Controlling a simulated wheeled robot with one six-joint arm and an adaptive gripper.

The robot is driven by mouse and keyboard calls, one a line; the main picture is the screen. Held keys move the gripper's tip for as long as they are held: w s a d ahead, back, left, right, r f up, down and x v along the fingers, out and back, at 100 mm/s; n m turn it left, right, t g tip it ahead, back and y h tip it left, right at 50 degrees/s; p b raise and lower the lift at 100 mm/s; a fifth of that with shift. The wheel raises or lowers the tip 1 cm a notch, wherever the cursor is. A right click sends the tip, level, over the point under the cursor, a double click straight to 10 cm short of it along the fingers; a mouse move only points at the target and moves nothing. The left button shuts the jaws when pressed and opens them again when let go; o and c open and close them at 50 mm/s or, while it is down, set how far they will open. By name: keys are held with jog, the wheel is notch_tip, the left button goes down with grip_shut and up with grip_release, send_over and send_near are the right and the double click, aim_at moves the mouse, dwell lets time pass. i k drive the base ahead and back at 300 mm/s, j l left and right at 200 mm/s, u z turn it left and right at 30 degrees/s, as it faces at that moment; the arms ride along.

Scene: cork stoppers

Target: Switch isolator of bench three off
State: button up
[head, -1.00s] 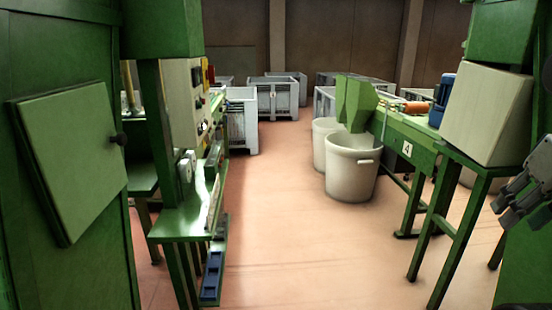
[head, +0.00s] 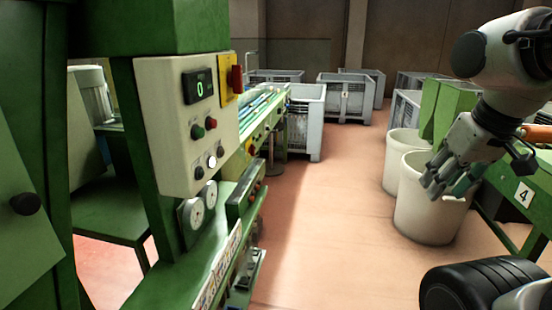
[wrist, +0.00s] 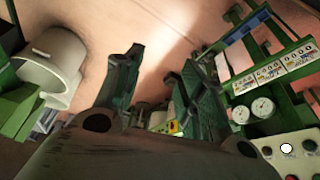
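The isolator (head: 236,78) is a red handle on a yellow plate at the upper right edge of a pale control box (head: 180,125) in the head view. The handle looks upright, but its exact setting is hard to tell. The box has a green-lit display reading 0 and several buttons. No number three is readable on this green bench. My gripper (head: 447,182) is at the right, well apart from the box, in front of the white bins. In the wrist view its two fingers (wrist: 158,85) stand apart with nothing seen between them. The isolator is not recognisable there.
A bench marked 4 (head: 524,194) stands at the right beside white bins (head: 425,215). Grey crates (head: 345,98) stand at the back. A green cabinet door (head: 22,215) is close at left. The floor (head: 320,220) between the benches is clear.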

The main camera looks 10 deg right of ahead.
aim_at(251, 150)
jog(key=i+l+u, duration=0.6)
jog(key=i+l, duration=0.7)
jog(key=i, duration=0.1)
